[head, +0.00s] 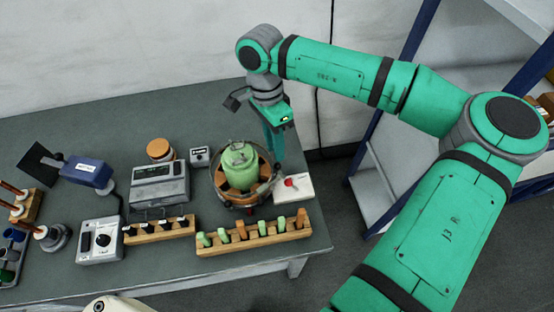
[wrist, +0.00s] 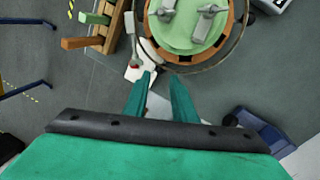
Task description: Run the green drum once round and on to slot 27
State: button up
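The green drum (head: 238,158) sits upright in a round copper-brown holder (head: 233,196) with a thin metal hoop around it, near the table's right end. In the wrist view the drum (wrist: 185,30) shows at the top, with two grey lever-like parts on its face and a notched brown rim (wrist: 180,58) around it. My gripper (head: 277,158) points down at the right of the drum, close to the hoop. In the wrist view my gripper (wrist: 161,76) has its fingers apart with nothing held between them. Whether a finger touches the hoop I cannot tell. No slot number is readable.
A white box with a red knob (head: 293,188) stands right of the drum. A wooden rack of green and orange pegs (head: 255,241) lies in front. A grey display box (head: 160,184) and a dial box (head: 100,241) stand left. A blue-framed shelf (head: 405,165) is beyond the table.

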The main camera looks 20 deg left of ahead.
aim_at(278, 164)
jog(key=shift+s+d+f, duration=0.1)
jog(key=shift+d+f, duration=0.05)
jog(key=shift+f, duration=0.8)
jog(key=shift+s+d+f, duration=0.1)
jog(key=shift+s+f, duration=0.05)
jog(key=shift+f, duration=0.85)
jog(key=shift+s+d+f, duration=0.1)
jog(key=shift+d+f, duration=0.05)
jog(key=shift+f, duration=0.8)
grip_shut()
jog(key=shift+d, duration=0.1)
